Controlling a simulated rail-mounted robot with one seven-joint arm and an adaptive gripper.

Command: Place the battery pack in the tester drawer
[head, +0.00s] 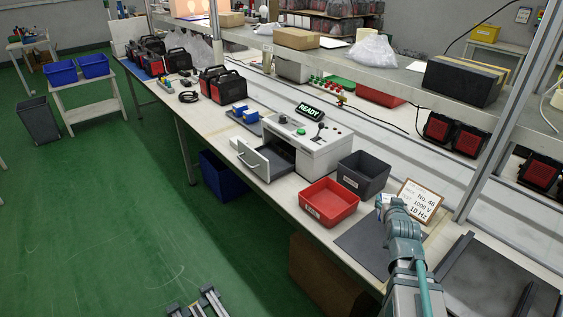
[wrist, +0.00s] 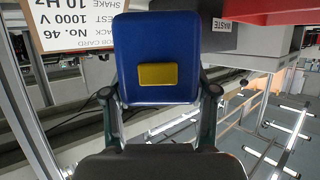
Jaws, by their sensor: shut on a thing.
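My gripper (wrist: 160,96) is shut on a blue battery pack (wrist: 157,38) with a yellow patch, one finger on each side. In the head view my arm hides most of the gripper, beside the card at the right of the bench; the pack cannot be made out there. The white tester (head: 310,150) stands mid-bench, left of and beyond my gripper, with a green READY display (head: 309,111). Its drawer (head: 252,158) is pulled out toward the aisle. The visible part of its dark inside looks empty.
A red bin (head: 329,203) and a dark grey bin (head: 364,174) stand between my gripper and the tester. A card (head: 420,200) reads No. 46, 1000 V, 10 Hz. A dark mat (head: 365,243) lies in front. Blue pieces (head: 242,115) sit beyond the tester. A shelf overhangs behind.

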